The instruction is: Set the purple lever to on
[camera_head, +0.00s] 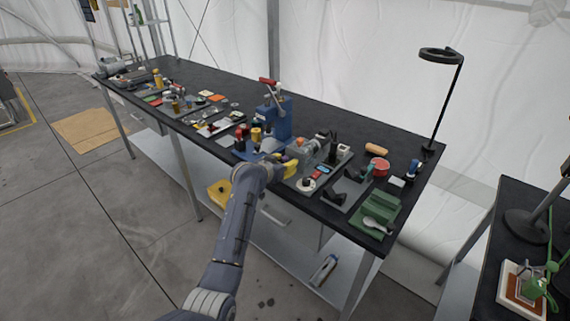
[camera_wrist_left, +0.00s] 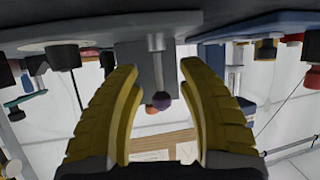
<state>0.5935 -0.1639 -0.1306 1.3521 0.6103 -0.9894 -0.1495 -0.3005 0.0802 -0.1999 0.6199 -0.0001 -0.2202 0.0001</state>
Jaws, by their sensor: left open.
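My left gripper (camera_head: 287,167) reaches over the front edge of the long black table (camera_head: 330,120). In the left wrist view its yellow fingers (camera_wrist_left: 160,70) are open and empty. That view looks upside down. The purple lever knob (camera_wrist_left: 161,101) shows between the fingers, at the end of a grey shaft on a grey block (camera_wrist_left: 134,65). A brown-orange knob (camera_wrist_left: 149,108) is close beside it. The fingers stand either side of the lever; I cannot tell whether they touch it. In the head view the lever is too small and covered to make out clearly. My right gripper is not in view.
A blue press with a red handle (camera_head: 268,82) stands behind and left of the gripper. A green tray (camera_head: 385,205) with a spoon-like tool lies at the table's right end. A black lamp (camera_head: 440,55) rises at the right corner. The floor in front is open.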

